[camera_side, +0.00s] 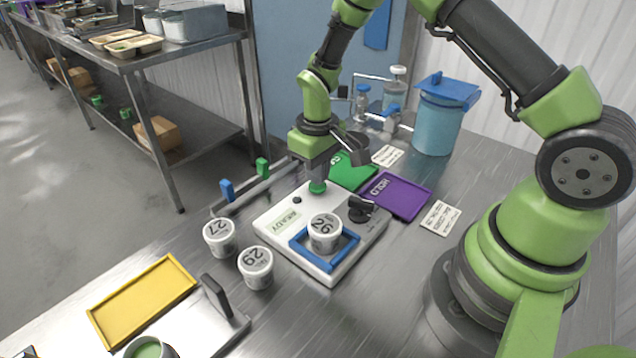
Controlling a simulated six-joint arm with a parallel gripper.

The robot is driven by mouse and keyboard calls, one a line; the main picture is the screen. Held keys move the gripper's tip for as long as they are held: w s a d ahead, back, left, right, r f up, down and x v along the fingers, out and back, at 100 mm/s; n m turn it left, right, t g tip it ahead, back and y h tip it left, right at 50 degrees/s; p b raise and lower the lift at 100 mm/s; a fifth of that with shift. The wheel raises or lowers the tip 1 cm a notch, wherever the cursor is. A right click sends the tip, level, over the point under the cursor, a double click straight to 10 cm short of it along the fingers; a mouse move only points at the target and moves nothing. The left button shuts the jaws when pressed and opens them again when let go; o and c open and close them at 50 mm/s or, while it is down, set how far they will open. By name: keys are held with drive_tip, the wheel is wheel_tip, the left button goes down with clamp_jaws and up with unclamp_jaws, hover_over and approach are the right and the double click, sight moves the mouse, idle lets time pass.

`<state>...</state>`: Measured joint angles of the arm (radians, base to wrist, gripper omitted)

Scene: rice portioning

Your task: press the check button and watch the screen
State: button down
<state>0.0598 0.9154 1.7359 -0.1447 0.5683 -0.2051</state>
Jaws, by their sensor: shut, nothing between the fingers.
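A white check box stands in the middle of the steel table, with a green button (317,187) near its far corner. My gripper (318,178) is shut and points down right over the green button. Its tip meets the button in the picture; I cannot tell whether it presses it. The screen (286,221) on the box's left side shows dark letters that look like "READY". A white cup marked 26 (325,232) stands inside the blue frame (325,268) on the box. A black knob (361,209) sits on the box's right side.
Cups marked 27 (219,237) and 29 (256,267) stand left of the box. A green mat (352,171) and a purple mat (397,194) lie behind it. A yellow tray (142,302) is at front left. A blue-lidded container (438,122) stands at the back.

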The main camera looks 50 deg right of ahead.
drive_tip(key=shift+f, duration=0.85)
drive_tip(key=shift+r, duration=3.05)
drive_tip(key=shift+r, duration=0.1)
wheel_tip(320, 180, up, 10)
drive_tip(key=s+a+m+t, duration=0.1)
drive_tip(key=s+t, duration=0.1)
drive_tip(key=s, duration=0.1)
drive_tip(key=s+a+r+m+t+y, duration=0.1)
drive_tip(key=s+a+r+t, duration=0.1)
drive_tip(key=s+r, duration=0.3)
drive_tip(key=s+a+r+m+t+y, duration=0.1)
drive_tip(key=s+r+m+t, duration=0.1)
drive_tip(key=s+r, duration=0.4)
drive_tip(key=s+t, duration=0.1)
drive_tip(key=s, duration=0.4)
drive_tip(key=shift+a, duration=0.35)
